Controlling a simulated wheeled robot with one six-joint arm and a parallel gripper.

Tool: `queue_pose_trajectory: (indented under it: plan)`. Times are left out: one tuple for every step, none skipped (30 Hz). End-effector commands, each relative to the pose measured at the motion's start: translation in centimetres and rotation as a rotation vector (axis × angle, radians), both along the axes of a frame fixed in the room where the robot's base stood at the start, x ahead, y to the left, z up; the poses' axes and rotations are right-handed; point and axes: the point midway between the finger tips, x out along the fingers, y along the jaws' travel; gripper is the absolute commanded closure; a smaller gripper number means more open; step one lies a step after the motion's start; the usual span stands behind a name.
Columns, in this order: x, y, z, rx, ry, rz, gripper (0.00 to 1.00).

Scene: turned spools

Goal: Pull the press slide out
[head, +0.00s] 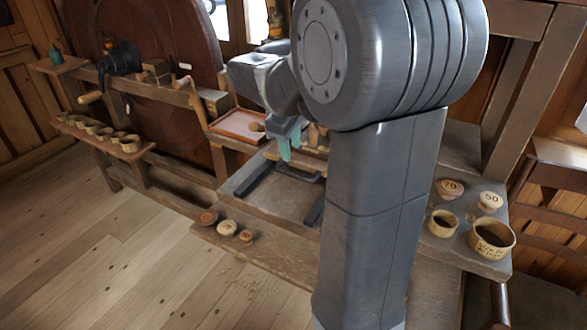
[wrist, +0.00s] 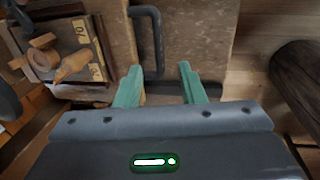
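The press stands on the bench in the head view, with dark rails (head: 257,175) on a wooden bed and a dark bar handle (head: 296,173) lying between them. I take this handle to be the slide's. In the wrist view a dark bent bar (wrist: 158,40) lies over a wooden board (wrist: 205,35), just beyond my fingertips. In the head view my gripper (head: 288,140) hangs over the back of the press bed. My arm hides the right part of the press.
A reddish tray (head: 239,125) lies left of the press. Round wooden pieces (head: 227,228) sit on the front ledge. Marked spools (head: 450,188) and cups (head: 491,239) stand at right. Small cups (head: 104,134) line the left shelf. The floor in front is mostly clear.

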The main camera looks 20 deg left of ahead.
Motion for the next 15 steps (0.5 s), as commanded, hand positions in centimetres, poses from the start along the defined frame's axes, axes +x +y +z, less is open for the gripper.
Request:
queue_pose_trajectory:
  plan:
    - [0.2,-0.1,-1.4,-0.004,0.004,-0.001,0.64]
    - [0.3,-0.1,-2.0,-0.005,0.004,-0.001,0.64]
    - [0.4,-0.1,-2.8,-0.004,0.003,-0.001,0.64]
    - [0.5,-0.1,-3.5,-0.004,0.004,0.000,0.64]
    - [0.6,-0.1,-4.1,-0.004,0.003,0.000,0.64]
    - [0.8,-0.1,-4.8,-0.003,0.003,0.000,0.64]
    - [0.9,-0.1,-5.3,-0.003,0.003,0.000,0.64]
    - [1.0,-0.1,-5.8,-0.004,0.003,0.000,0.64]
    - [1.1,-0.1,-6.4,-0.003,0.003,-0.001,0.64]
    - [1.2,-0.1,-6.8,-0.003,0.002,-0.001,0.64]
    - [1.3,-0.1,-7.1,-0.002,0.002,0.000,0.64]
    - [1.3,-0.1,-7.6,-0.002,0.002,0.000,0.64]
    - [1.4,-0.1,-7.8,-0.002,0.002,0.000,0.64]
    - [1.4,-0.1,-8.1,-0.002,0.002,0.000,0.64]
    - [1.5,-0.1,-8.3,-0.001,0.001,0.000,0.64]
